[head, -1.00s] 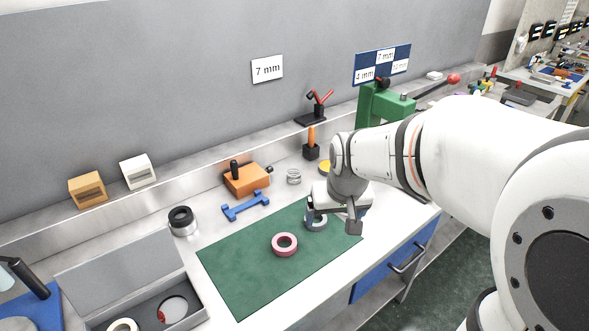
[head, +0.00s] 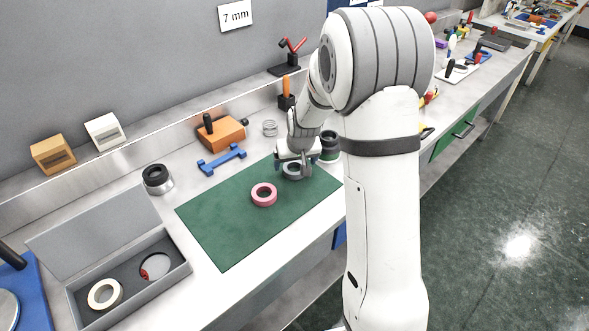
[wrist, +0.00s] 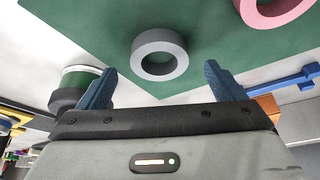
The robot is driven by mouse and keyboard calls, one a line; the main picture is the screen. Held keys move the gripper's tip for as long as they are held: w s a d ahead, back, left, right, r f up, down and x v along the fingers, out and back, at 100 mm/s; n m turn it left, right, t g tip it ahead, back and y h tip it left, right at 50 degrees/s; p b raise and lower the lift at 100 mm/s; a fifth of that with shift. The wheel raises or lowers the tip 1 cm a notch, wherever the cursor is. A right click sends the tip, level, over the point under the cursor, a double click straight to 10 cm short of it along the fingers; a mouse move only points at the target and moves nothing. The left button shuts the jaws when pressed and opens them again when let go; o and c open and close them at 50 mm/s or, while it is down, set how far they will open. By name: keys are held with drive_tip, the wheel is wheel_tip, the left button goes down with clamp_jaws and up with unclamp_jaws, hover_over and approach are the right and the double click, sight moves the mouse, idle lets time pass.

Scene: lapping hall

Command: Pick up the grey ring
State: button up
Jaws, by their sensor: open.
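The grey ring (wrist: 143,47) lies flat on the green mat near its edge in the wrist view, with its hole facing up. In the head view the ring (head: 291,175) shows partly, near the mat's far right corner, with my gripper over it. My gripper (wrist: 159,72) is open and empty. Its two blue fingers stand wide apart, one on each side of the ring's line, and the ring shows just beyond the fingertips. In the head view my gripper (head: 294,167) hides part of the ring. I cannot tell the exact height gap.
A pink ring (head: 254,196) lies on the green mat (head: 225,235) close by. A green-and-black round piece (head: 330,146) stands just right of my gripper. A blue bar piece (head: 222,162), an orange block (head: 224,136) and an open grey box (head: 128,292) are to the left.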

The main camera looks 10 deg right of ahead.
drive_tip(key=shift+x, duration=1.35)
drive_tip(key=shift+c, duration=0.4)
drive_tip(key=c, duration=1.1)
